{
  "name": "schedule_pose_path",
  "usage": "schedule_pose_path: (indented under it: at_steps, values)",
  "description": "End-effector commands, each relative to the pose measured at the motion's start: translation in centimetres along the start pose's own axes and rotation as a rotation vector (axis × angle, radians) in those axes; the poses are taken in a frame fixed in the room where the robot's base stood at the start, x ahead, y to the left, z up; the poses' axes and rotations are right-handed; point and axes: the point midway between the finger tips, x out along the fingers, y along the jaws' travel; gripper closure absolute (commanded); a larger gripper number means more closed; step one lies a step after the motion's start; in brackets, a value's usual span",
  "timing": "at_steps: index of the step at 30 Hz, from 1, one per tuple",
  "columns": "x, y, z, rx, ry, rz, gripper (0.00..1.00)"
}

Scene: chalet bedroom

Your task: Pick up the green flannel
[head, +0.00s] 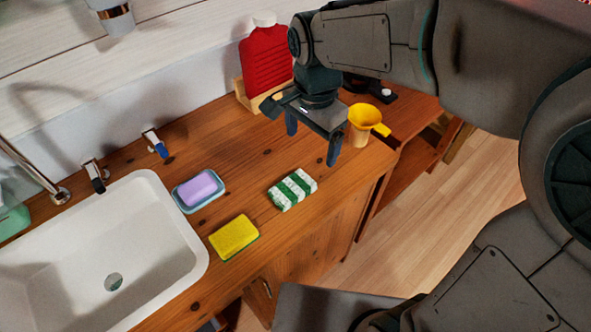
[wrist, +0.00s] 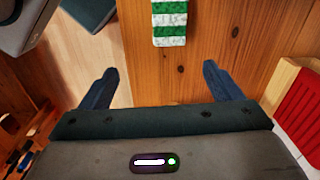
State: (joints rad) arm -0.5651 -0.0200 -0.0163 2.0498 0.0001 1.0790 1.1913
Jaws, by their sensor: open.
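The green flannel (head: 292,189) is a folded cloth with green and white stripes. It lies flat on the wooden counter (head: 262,150), right of the soap dish. In the wrist view the flannel (wrist: 170,22) is at the top edge, partly cut off, beyond the fingertips. My gripper (head: 312,143) is open and empty above the counter, behind and a little right of the flannel. Both fingers of my gripper (wrist: 160,80) show in the wrist view, with bare wood and floor between them.
A yellow sponge (head: 234,236) and a lilac soap in a blue dish (head: 202,205) lie near the white sink (head: 195,262). A yellow cup (head: 361,124) stands close to the right of my gripper. A red bottle (head: 265,62) stands behind it in a wooden holder (head: 246,100).

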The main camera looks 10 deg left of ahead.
Motion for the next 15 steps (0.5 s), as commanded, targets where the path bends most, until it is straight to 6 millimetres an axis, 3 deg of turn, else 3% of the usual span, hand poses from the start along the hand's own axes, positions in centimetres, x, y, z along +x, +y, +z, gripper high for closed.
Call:
schedule_pose_path:
  at_steps: [3, 8, 15]
  values:
    - [0.5, -2.1, 1.6, 0.06, -0.008, 0.02, 0.15]
    - [1.2, -3.0, 2.4, 0.102, -0.011, 0.033, 0.15]
    - [5.7, -2.8, 2.5, 0.105, -0.012, 0.037, 0.15]
